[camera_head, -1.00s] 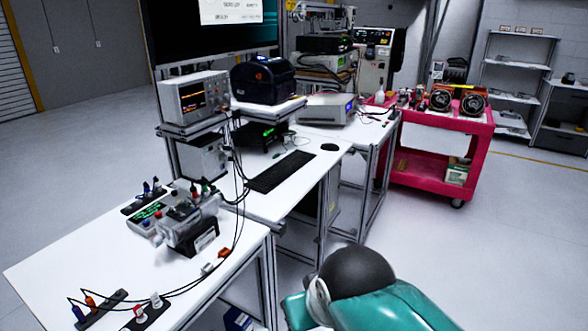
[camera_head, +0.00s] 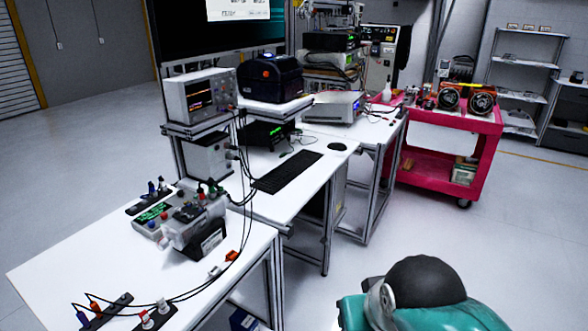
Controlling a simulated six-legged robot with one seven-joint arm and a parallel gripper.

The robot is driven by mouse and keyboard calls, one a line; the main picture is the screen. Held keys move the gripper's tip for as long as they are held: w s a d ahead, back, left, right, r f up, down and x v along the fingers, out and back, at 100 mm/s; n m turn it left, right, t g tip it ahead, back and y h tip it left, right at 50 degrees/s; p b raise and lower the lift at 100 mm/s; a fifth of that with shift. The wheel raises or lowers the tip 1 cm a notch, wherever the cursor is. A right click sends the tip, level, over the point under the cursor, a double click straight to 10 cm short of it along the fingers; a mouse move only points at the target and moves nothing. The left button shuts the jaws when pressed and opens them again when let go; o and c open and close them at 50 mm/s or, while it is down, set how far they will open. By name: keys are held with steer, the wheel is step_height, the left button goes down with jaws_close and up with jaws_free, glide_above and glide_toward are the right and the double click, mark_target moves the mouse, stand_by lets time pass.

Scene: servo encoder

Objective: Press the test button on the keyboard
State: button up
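The black keyboard (camera_head: 287,172) lies flat on the white desk in the middle of the view, below the large dark screen. Its single keys are too small to tell apart, so I cannot pick out a test button. A teal and black rounded part of my arm shows at the bottom right, well apart from the keyboard. My gripper is not in view.
A white bench (camera_head: 60,270) with a test device (camera_head: 185,215) and cables fills the left foreground. A black mouse (camera_head: 337,147) lies right of the keyboard. A red cart (camera_head: 450,120) stands at right. The floor (camera_head: 440,232) right of the desk is clear.

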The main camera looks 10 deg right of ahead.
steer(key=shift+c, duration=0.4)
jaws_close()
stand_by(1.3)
